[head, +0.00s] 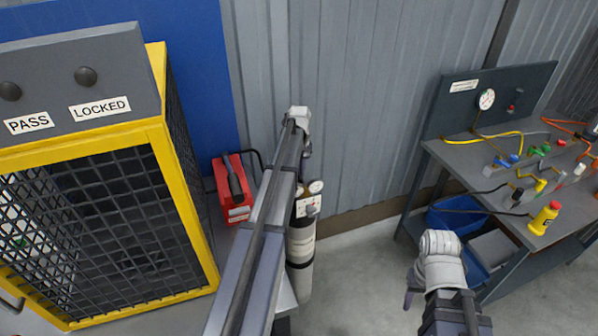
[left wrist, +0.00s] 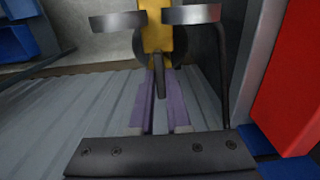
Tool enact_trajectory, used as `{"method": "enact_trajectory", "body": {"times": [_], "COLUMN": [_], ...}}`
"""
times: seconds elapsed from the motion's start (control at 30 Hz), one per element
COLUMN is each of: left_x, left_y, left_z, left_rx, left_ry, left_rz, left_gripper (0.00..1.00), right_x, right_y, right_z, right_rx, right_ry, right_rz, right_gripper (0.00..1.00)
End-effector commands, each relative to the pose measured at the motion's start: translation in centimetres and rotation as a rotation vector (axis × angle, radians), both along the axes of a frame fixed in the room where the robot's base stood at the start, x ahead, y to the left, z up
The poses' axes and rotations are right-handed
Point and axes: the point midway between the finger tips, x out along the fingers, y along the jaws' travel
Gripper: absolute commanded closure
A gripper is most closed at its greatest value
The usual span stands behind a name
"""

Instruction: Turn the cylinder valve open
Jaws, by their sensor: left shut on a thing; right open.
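The grey cylinder (head: 300,245) stands upright by the wall in the head view, with a gauge (head: 316,187) and a white label near its top. My left arm covers part of it. My left gripper (head: 305,152) is above the cylinder top. In the left wrist view its purple fingers (left wrist: 160,100) are shut on the cylinder valve's dark handle (left wrist: 160,82), in front of a brass valve body (left wrist: 157,38). Much of the valve is hidden, so its turn cannot be told. My right gripper (head: 410,295) is open and empty, away from the cylinder.
A yellow-framed mesh cage (head: 190,200) stands at the left, and a red box (head: 232,190) sits between it and the cylinder. Bare floor (head: 350,270) lies between.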

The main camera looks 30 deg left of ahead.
Motion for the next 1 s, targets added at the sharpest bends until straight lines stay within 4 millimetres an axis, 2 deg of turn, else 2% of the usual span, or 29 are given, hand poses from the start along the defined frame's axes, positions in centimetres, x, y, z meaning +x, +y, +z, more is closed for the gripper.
{"method": "enact_trajectory", "body": {"times": [0.47, 0.5, 0.73, 1.0], "left_x": [-0.01, -0.01, -0.01, -0.01], "left_y": [0.00, 0.00, 0.01, 0.01], "left_z": [0.00, 0.00, 0.00, 0.05], "left_rx": [0.000, 0.000, 0.000, 0.000], "left_ry": [0.000, 0.000, 0.000, 0.000], "left_rz": [0.013, 0.013, 0.012, 0.011], "left_gripper": [1.00, 0.82, 0.56, 0.55], "right_x": [0.00, 0.00, 0.00, 0.00], "right_y": [0.00, 0.00, 0.00, 0.01], "right_z": [0.00, 0.00, 0.00, 0.05], "right_rx": [0.000, 0.000, 0.000, 0.000], "right_ry": [0.000, 0.000, 0.000, 0.000], "right_rz": [0.000, 0.000, 0.000, 0.000], "right_gripper": [0.50, 0.50, 0.50, 0.50]}}
